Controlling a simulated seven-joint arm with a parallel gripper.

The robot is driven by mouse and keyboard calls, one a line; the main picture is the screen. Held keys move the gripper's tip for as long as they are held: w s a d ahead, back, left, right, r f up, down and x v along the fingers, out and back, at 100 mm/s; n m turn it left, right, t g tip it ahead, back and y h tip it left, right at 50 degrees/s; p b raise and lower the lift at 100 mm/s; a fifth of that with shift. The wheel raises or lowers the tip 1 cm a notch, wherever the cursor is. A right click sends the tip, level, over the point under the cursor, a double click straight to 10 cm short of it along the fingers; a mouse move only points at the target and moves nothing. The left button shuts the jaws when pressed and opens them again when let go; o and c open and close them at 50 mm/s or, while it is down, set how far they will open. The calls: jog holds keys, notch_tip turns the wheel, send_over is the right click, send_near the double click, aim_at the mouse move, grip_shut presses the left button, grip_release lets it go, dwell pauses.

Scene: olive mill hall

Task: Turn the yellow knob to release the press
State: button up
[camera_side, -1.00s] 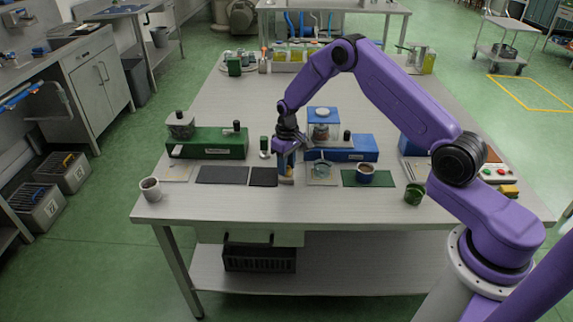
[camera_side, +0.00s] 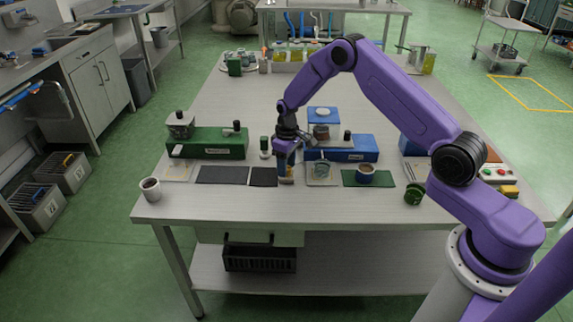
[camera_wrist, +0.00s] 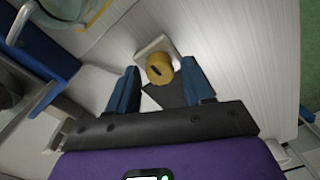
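The yellow knob (camera_wrist: 160,68) has a dark slot on its face and sits on a pale square plate (camera_wrist: 152,46) in the wrist view. In the side view a small part of the knob (camera_side: 286,181) shows at the front of the table, below my fingers. My gripper (camera_wrist: 160,84) is open, its two blue fingers spread to the left and right of the knob, with visible gaps on both sides. My gripper (camera_side: 285,168) points down in the side view. A blue machine (camera_side: 350,150) with a clear vessel stands just behind on the right, and a green machine (camera_side: 215,143) on the left.
Dark mats (camera_side: 222,175) lie to the left. A cup (camera_side: 149,188) stands near the left front corner. The front strip of the table is clear.

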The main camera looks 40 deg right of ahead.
dwell(0.3)
notch_tip(320, 180, up, 17)
jog(key=shift+d+r, duration=0.2)
jog(key=shift+d, duration=0.05)
dwell(0.3)
jog(key=shift+a, duration=0.15)
jog(key=s+a+r+n, duration=0.25)
jog(key=s+a, duration=0.35)
jog(key=s, duration=0.3)
jog(key=s+a+r+n, duration=0.2)
jog(key=s+a+r, duration=0.1)
jog(key=s+a, duration=0.45)
jog(key=s+d+n, duration=0.2)
jog(key=s, duration=1)
jog(key=s+d+n, duration=0.2)
jog(key=s+d, duration=0.1)
jog(key=s, duration=1)
jog(key=shift+s, duration=0.15)
